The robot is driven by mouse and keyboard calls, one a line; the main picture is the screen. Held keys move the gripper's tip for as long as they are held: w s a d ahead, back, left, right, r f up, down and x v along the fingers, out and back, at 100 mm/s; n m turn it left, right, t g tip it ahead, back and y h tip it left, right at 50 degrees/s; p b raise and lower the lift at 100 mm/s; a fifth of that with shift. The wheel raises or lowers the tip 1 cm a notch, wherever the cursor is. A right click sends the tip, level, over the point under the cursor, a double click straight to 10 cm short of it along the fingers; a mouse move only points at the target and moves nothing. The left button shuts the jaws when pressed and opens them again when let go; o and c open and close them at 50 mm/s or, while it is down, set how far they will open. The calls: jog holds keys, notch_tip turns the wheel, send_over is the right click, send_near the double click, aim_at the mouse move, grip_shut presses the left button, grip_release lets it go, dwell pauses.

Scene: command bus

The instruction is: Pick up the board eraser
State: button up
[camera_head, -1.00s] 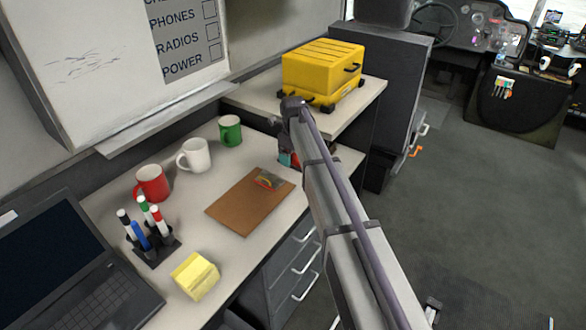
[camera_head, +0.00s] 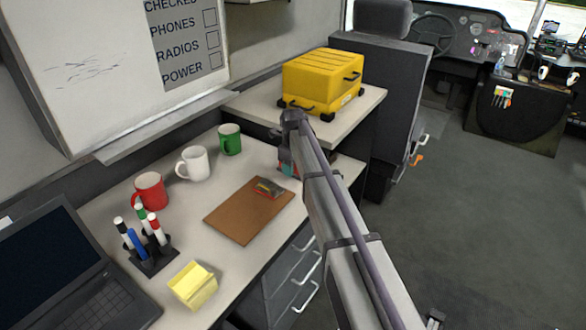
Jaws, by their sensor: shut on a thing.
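My arm reaches over the desk (camera_head: 235,170) from the lower right. My gripper (camera_head: 288,166) shows only in part beside the arm, low at the desk's right end, just below the raised shelf. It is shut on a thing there. Small red and teal patches show at the jaws, and I take them for the board eraser, mostly hidden by the arm and gripper. I cannot tell whether it touches the desk. The whiteboard (camera_head: 90,70) hangs on the wall at the upper left.
A yellow case (camera_head: 322,80) stands on the raised shelf (camera_head: 350,112). A brown clipboard (camera_head: 240,215), red mug (camera_head: 150,190), white mug (camera_head: 195,163), green mug (camera_head: 230,140), marker holder (camera_head: 152,258), yellow notes (camera_head: 192,286) and laptop (camera_head: 60,270) occupy the desk. Floor at right is clear.

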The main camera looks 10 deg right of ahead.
notch_tip(320, 180, up, 10)
jog(key=p, duration=1)
jog(key=shift+r, duration=0.15)
jog(key=shift+f, duration=0.2)
